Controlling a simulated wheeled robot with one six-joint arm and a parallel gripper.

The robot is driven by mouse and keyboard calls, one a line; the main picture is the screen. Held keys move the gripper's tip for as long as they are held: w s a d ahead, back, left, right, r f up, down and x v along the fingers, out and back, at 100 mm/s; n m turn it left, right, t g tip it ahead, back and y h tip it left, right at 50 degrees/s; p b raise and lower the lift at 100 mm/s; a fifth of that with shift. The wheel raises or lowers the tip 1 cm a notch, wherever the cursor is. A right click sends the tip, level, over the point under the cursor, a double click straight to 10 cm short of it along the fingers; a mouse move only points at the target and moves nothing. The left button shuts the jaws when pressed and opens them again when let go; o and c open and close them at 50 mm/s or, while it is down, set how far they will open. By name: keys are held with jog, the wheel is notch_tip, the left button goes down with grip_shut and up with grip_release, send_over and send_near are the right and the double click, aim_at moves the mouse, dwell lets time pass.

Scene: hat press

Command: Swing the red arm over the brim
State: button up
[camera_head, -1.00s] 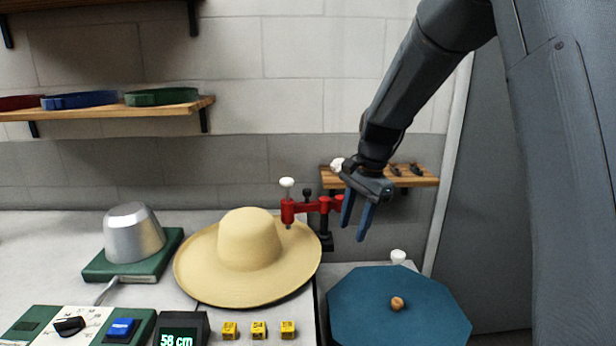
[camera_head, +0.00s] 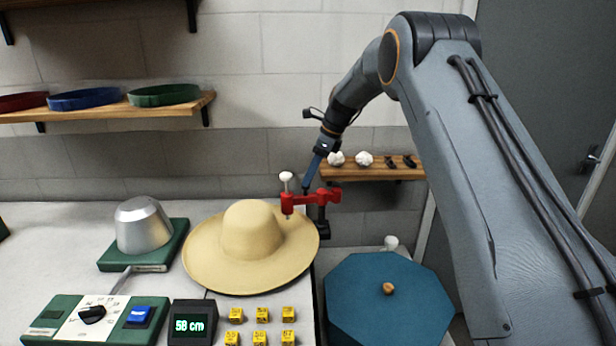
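The red arm (camera_head: 312,198) stands on a dark post at the right rear of the straw-coloured hat (camera_head: 250,232). Its left end carries a white knob (camera_head: 286,177) and a thin spindle, which appear over the brim's right rear part. The hat lies crown up on the worktop. My gripper (camera_head: 306,188) points down just behind the red arm, between the knob and the post. It is seen edge-on with one blue finger showing, so its opening is hidden. I cannot tell whether it touches the red arm.
A small wooden shelf (camera_head: 372,173) with white lumps and dark pieces is right of my gripper. A blue octagonal table (camera_head: 385,310) stands front right. A silver block (camera_head: 142,226) on a green base, a dial panel (camera_head: 95,318), a display (camera_head: 190,322) and yellow cubes lie around the hat.

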aim_at(312, 197)
jog(key=shift+p+x, duration=0.35)
jog(key=shift+x, duration=0.9)
grip_shut()
